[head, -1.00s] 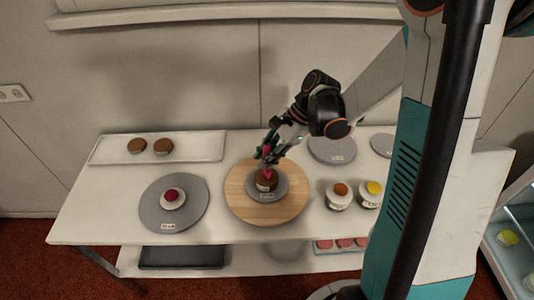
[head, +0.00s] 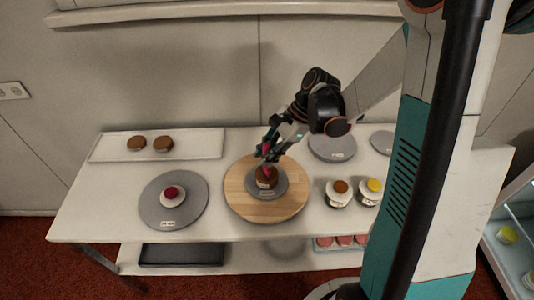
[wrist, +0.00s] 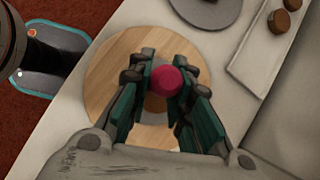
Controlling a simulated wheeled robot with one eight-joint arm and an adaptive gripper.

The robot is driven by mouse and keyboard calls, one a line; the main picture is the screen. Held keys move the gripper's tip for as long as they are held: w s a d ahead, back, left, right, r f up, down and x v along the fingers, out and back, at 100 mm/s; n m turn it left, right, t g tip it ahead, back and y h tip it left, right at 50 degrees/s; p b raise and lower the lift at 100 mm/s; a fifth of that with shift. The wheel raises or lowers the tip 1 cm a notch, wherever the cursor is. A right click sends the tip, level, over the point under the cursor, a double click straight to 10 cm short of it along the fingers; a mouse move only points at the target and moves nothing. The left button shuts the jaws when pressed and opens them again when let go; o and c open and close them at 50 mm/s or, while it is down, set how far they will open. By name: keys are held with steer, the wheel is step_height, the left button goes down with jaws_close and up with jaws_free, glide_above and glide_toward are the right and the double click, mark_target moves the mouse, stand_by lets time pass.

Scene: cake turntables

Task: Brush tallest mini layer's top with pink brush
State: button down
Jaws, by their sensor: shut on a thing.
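The pink brush (head: 266,170) is in my gripper (head: 268,153), with its tip at the top of a brown mini layer (head: 266,182); I cannot tell if they touch. In the wrist view my gripper (wrist: 164,84) is shut around the brush's round pink-red knob (wrist: 165,82). Two brown mini layers (head: 136,143) (head: 163,144) lie on the white tray (head: 197,143).
Two white pots, one orange-brown-topped (head: 339,193) and one yellow-topped (head: 370,191), stand right of the wooden turntable. Grey discs (head: 333,148) (head: 382,142) lie behind them.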

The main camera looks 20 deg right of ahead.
steer(key=shift+f, duration=0.3)
